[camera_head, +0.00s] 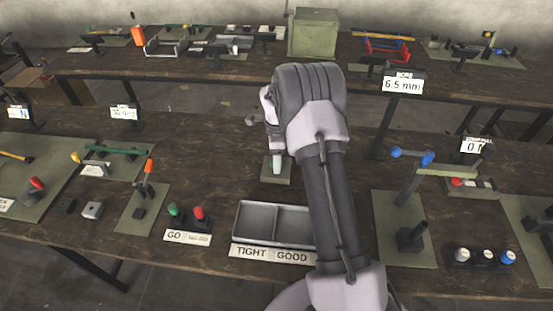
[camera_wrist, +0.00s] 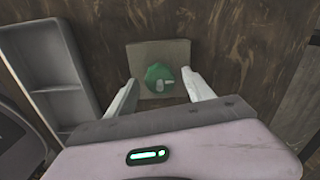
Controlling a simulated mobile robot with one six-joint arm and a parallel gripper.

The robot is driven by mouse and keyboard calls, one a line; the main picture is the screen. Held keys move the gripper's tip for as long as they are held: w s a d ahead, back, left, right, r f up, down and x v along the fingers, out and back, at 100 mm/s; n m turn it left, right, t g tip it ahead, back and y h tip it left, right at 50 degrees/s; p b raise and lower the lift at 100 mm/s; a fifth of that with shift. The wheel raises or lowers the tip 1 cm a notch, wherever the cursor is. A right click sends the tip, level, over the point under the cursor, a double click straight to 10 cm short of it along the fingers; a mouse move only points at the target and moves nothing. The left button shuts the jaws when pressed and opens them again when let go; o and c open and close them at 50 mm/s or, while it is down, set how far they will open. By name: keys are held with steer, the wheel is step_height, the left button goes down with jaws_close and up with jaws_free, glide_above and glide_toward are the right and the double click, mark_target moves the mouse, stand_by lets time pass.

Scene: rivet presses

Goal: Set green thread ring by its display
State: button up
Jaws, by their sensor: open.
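In the wrist view, a green round piece with a pale pointer-like mark (camera_wrist: 159,78) sits on a square grey-green plate (camera_wrist: 180,52); it looks like the green thread ring. My gripper (camera_wrist: 161,95) is open, with one pale finger on each side of the green piece and gaps visible. In the head view my gripper (camera_head: 277,168) points down over the small green plate (camera_head: 284,178), and the green piece is hidden there. A display reading 6.5 mm (camera_head: 403,85) stands behind to the right, and one starting with 0 (camera_head: 475,146) stands farther right.
A grey two-compartment tray (camera_head: 252,222), also in the wrist view (camera_wrist: 42,60), has a TIGHT/GOOD label (camera_head: 272,256). Green (camera_head: 174,210) and red (camera_head: 197,213) knobs stand left of it. A press (camera_head: 411,236) stands at the right. Bare bench lies left of my gripper.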

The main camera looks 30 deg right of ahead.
jaws_close()
steer(key=shift+r+n, duration=0.1)
steer(key=shift+n, duration=0.3)
